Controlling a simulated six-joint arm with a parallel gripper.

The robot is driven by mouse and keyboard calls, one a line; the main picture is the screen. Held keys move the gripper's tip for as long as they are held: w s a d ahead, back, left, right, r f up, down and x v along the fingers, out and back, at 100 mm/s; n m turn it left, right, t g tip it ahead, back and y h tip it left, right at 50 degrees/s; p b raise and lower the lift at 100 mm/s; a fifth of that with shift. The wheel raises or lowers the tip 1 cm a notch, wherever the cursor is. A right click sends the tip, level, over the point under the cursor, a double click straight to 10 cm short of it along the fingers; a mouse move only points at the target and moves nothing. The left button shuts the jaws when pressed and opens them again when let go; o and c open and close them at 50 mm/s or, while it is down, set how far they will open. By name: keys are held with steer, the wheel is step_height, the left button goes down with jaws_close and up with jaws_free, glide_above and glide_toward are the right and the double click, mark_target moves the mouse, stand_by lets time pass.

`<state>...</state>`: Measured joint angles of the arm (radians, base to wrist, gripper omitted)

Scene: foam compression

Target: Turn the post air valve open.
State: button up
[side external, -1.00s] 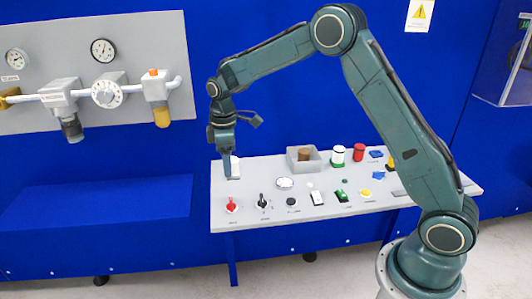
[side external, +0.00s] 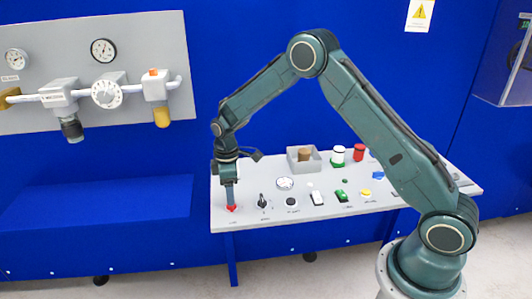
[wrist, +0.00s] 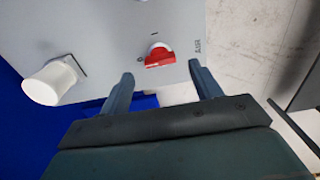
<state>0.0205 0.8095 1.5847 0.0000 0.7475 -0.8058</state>
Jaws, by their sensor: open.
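The air valve is a red knob (wrist: 160,57) on the grey panel, with AIR printed beside it in the wrist view. Its bar lies nearly crosswise in that view, with a small mark at its left end and another mark above it. The knob also shows in the side view (side external: 231,209), partly covered by the fingers. My gripper (wrist: 161,73) is open, pointing down, with one finger to each side of the knob. The knob sits between the fingertips and slightly beyond them in the picture, with gaps on both sides. I cannot tell whether the fingertips are at knob height.
A white cylinder (wrist: 48,82) stands on the panel left of the fingers in the wrist view. A black switch (side external: 262,201) and a black button (side external: 291,202) are right of the valve. The panel's edge (side external: 222,229) is close in front of it.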

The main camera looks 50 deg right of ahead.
steer(key=shift+f, duration=1.8)
steer(key=c, duration=1)
